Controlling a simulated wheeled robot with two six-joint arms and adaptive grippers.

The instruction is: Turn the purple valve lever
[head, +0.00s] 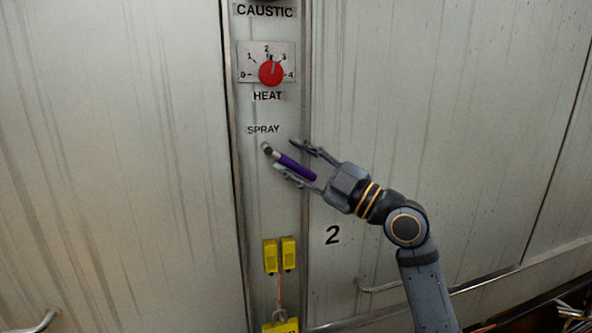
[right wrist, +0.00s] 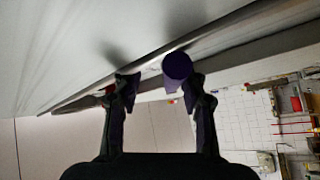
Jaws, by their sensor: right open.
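The purple valve lever (head: 296,166) sits below the SPRAY label on the narrow panel, with its grey pivot at its upper left end. It slants down to the right. My right gripper (head: 283,157) is open, with one finger above the lever and one below it in the head view. In the right wrist view the purple lever end (right wrist: 177,66) shows near the tip of the right-hand finger of my gripper (right wrist: 163,85). Whether a finger touches the lever I cannot tell. My left gripper is not in view.
A red HEAT knob (head: 271,73) with a numbered dial is above the lever. Yellow blocks (head: 279,255) and a yellow tag (head: 280,326) hang below. Handles stick out at the lower left (head: 42,321) and lower right (head: 379,287). Large flat metal panels flank the narrow strip.

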